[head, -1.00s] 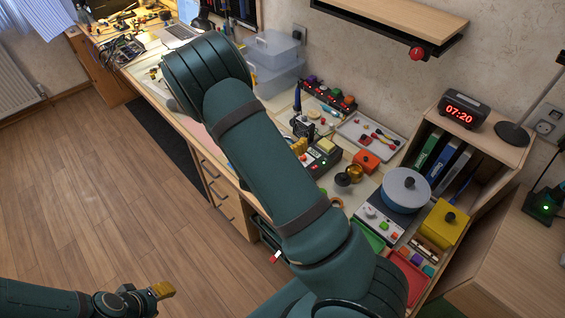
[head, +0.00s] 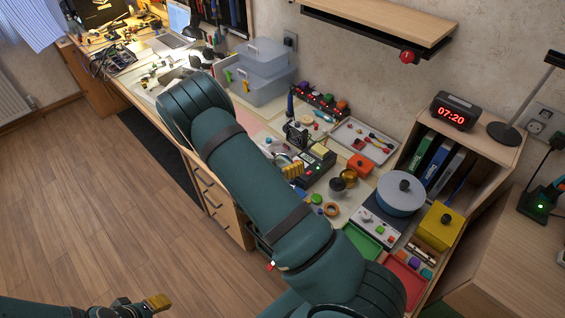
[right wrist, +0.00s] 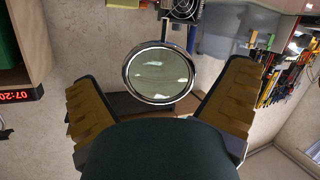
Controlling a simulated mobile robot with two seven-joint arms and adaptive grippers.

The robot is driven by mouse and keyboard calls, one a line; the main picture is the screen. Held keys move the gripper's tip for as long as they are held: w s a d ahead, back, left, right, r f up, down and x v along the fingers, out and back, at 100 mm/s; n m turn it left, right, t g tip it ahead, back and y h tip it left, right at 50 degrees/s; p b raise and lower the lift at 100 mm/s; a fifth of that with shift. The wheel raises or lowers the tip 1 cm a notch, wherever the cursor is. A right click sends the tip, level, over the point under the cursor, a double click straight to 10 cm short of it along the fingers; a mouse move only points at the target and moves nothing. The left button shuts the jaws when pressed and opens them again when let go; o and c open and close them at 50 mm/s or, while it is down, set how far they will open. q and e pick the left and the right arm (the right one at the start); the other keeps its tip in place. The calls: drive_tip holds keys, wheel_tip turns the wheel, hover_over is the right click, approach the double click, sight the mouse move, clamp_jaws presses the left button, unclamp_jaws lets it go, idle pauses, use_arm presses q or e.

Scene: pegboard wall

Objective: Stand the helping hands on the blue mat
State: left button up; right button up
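The two yellow-padded fingers are spread wide, with gaps on both sides of the lens. In the head view my right gripper (head: 292,170) is over the workbench, partly hidden by my arm. My left gripper (head: 157,302) is low at the left over the floor; its opening is unclear. I cannot make out a blue mat.
A black fan (head: 297,134) and a black device (head: 318,162) stand close to my right gripper. Clear plastic boxes (head: 262,82) stand behind.

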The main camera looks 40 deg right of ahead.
drive_tip(key=shift+r, duration=0.1)
drive_tip(key=v, duration=1.2)
drive_tip(key=s+a+f+n+g+y, duration=0.1)
drive_tip(key=a+f+n+y, duration=0.2)
drive_tip(key=a+f+y, duration=0.7)
drive_tip(key=s+a+n+g+y, duration=0.3)
drive_tip(key=s+a+n+y, duration=0.2)
drive_tip(key=a+y, duration=0.2)
drive_tip(key=a, duration=0.2)
drive_tip(key=shift+s+a+f, duration=0.25)
drive_tip(key=shift+a, duration=0.1)
